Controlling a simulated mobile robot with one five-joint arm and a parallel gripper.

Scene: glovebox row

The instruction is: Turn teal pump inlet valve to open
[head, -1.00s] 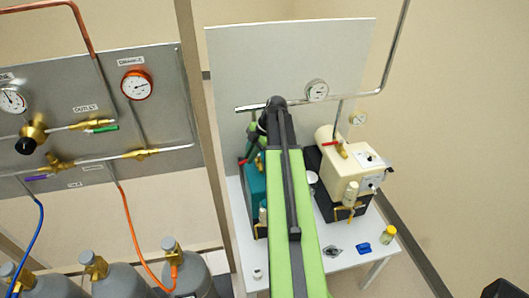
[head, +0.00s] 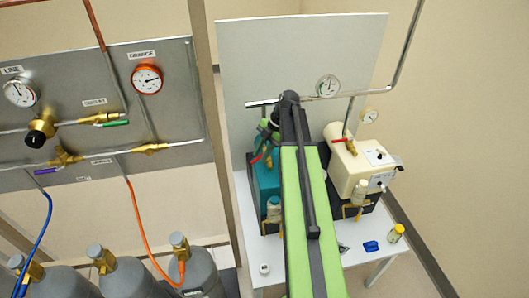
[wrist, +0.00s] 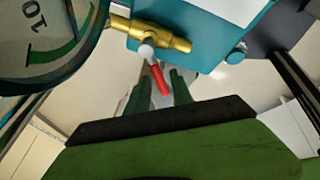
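The teal pump (head: 264,183) stands on the white table, partly hidden behind my arm in the head view. In the wrist view its teal body (wrist: 235,30) fills the upper right. A brass inlet valve (wrist: 165,37) with a red lever (wrist: 159,78) sits beside it. The lever points down and slightly right in the wrist view, across the line of the brass body. My gripper (wrist: 162,80) is open, one finger on each side of the lever's end; contact is not clear. In the head view my gripper (head: 264,148) is over the teal pump, its fingers hard to make out.
A round gauge (wrist: 45,35) is close at the wrist view's upper left. A cream pump (head: 352,165) stands right of my arm. A blue item (head: 371,246) and a small yellow-capped jar (head: 396,233) lie near the table's front. A gauge panel (head: 95,100) and gas cylinders (head: 125,278) are left.

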